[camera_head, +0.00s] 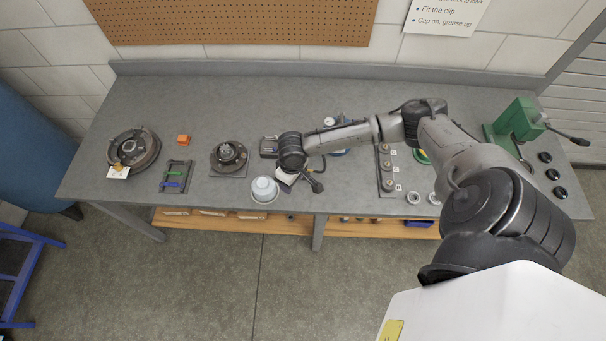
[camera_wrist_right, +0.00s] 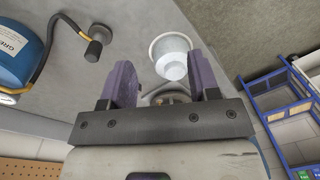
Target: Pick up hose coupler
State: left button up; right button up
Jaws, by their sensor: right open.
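A dark hose end, which looks like the hose coupler (camera_wrist_right: 97,46), lies on the grey bench in the right wrist view, left of my right gripper (camera_wrist_right: 162,84). Its dark hose with a yellowish part curves back beside a blue cylinder (camera_wrist_right: 18,50). In the head view the dark coupler (camera_head: 317,186) shows near the bench's front edge, just right of my right wrist. My right gripper's two purple fingers are apart, and the coupler is outside them. In the head view my wrist mostly hides the fingers. My left gripper is not in view.
A pale cup (camera_wrist_right: 171,57) stands just beyond the right fingers, at the front edge; it also shows in the head view (camera_head: 264,190). A hub (camera_head: 229,157) stands left, and a green press (camera_head: 517,122) right. My right arm crosses over the bench's right half.

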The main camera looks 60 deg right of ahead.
jog(key=w+d+r+m+b, duration=0.15)
jog(key=d+m, duration=0.25)
jog(key=d, duration=0.7)
jog(key=shift+h, duration=0.4)
jog(key=f, duration=0.6)
jog(key=shift+w+d+f, duration=0.3)
jog(key=shift+d+f, duration=0.05)
jog(key=shift+d, duration=0.05)
jog(key=shift+f, duration=0.8)
notch_tip(320, 180, down, 4)
jog(key=shift+w+d+f, duration=0.1)
jog(key=shift+d, duration=0.05)
jog(key=shift+f, duration=0.5)
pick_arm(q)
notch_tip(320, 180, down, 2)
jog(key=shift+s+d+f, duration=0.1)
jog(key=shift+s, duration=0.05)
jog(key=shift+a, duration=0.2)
pick_arm(e)
grip_shut()
